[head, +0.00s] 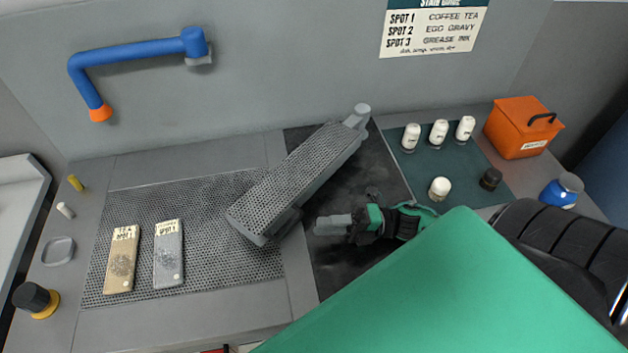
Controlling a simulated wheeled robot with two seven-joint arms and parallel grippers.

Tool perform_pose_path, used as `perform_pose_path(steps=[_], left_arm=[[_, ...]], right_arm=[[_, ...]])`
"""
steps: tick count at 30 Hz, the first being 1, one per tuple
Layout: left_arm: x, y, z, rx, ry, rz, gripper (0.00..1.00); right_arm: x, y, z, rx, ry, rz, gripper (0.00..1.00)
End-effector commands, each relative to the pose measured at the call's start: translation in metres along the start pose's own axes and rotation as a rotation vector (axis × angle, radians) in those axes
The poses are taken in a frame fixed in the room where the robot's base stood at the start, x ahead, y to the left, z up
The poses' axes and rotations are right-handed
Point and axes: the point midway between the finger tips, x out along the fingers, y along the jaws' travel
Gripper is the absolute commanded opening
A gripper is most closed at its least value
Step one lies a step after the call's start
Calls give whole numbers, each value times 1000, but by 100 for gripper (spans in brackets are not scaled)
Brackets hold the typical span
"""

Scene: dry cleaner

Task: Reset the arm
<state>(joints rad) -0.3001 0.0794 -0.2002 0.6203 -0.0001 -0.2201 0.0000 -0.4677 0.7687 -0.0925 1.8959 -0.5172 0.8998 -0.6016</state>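The grey perforated swing arm (305,175) lies diagonally over the spotting table. Its round pivot is at the back, and its free end points toward the front left, over the right edge of the perforated bed (210,195). My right gripper (318,226) is just right of the arm's free end, over the dark panel, pointing left. Its fingers look closed together with nothing between them. A small gap shows between it and the arm. My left gripper is not in view.
Two labelled fabric swatches (122,259) (168,254) lie on the bed. Several white-capped bottles (411,137) stand on the green mat (462,160), with an orange box (523,127) beside it. A blue pipe (140,51) juts from the back wall. My green arm link covers the front right.

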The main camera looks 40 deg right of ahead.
Motion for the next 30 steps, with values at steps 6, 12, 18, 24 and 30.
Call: perform_pose_path(steps=[6, 12, 18, 24, 30], left_arm=[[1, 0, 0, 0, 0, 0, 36], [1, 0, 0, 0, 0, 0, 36], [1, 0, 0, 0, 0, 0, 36], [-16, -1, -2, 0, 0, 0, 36], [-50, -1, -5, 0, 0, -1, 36]], right_arm=[[-4, 0, 0, 0, 1, 0, 32], [-4, 0, 0, 0, 1, 0, 32], [-4, 0, 0, 0, 1, 0, 32], [-1, 17, 2, 0, 1, 0, 32], [3, 51, 6, 0, 1, 0, 32]])
